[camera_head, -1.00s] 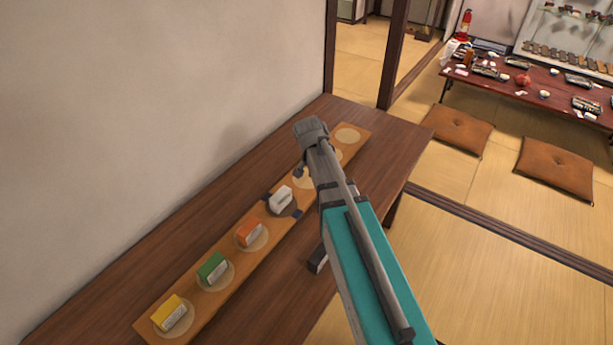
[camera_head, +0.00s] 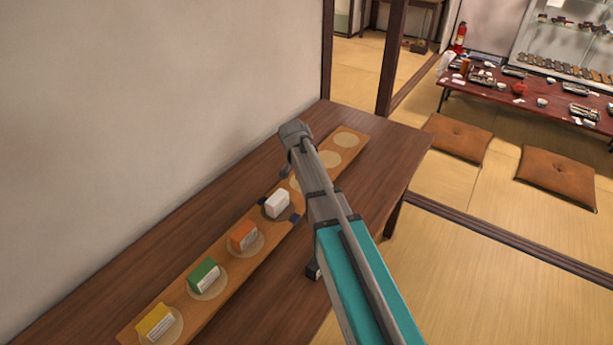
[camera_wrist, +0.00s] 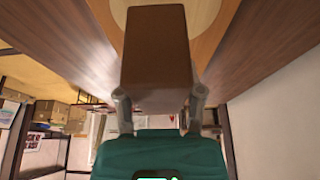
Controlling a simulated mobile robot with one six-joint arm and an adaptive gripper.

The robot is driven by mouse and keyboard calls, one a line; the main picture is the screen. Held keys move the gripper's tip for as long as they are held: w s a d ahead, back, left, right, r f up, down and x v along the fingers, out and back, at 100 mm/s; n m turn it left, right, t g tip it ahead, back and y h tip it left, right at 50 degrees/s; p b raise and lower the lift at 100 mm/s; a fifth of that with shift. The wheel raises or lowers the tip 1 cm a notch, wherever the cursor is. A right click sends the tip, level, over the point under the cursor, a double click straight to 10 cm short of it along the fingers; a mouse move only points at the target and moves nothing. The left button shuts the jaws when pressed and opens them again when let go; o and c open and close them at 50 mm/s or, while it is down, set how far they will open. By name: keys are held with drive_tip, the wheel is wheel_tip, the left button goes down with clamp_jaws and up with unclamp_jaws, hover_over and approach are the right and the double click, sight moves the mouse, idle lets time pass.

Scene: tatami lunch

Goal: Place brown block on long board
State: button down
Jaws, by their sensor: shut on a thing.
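The brown block (camera_wrist: 156,50) is between the two fingers of my gripper (camera_wrist: 159,97) in the wrist view, and the gripper is shut on it. The long board (camera_wrist: 211,45) with a pale circle (camera_wrist: 199,12) shows behind the block; I cannot tell whether they touch. In the head view the long board (camera_head: 225,292) lies along the table, bearing a yellow block (camera_head: 155,322), a green block (camera_head: 203,275), an orange block (camera_head: 243,236) and a white block (camera_head: 276,204). Pale circles at its far end are bare (camera_head: 347,140).
The dark wooden table (camera_head: 205,226) stands against a plain wall (camera_head: 150,100). A small dark object (camera_head: 312,271) shows beside my arm. Floor cushions (camera_head: 557,177) and a low red table (camera_head: 500,97) with dishes are beyond, at the right.

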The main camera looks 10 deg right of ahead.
drive_tip(key=shift+w+a+f+b, duration=0.15)
drive_tip(key=shift+w+f+b, duration=0.3)
drive_tip(key=shift+f+b, duration=1.55)
drive_tip(key=shift+b, duration=0.05)
drive_tip(key=shift+f, duration=0.2)
drive_tip(key=shift+c, duration=1.1)
unclamp_jaws()
drive_tip(key=shift+r, duration=0.1)
drive_tip(key=shift+r, duration=0.15)
drive_tip(key=p+v, duration=0.3)
drive_tip(key=shift+s+r, duration=0.1)
drive_tip(key=shift+r, duration=0.15)
drive_tip(key=p+v, duration=0.8)
drive_tip(key=shift+a+r, duration=0.1)
drive_tip(key=shift+r, duration=0.1)
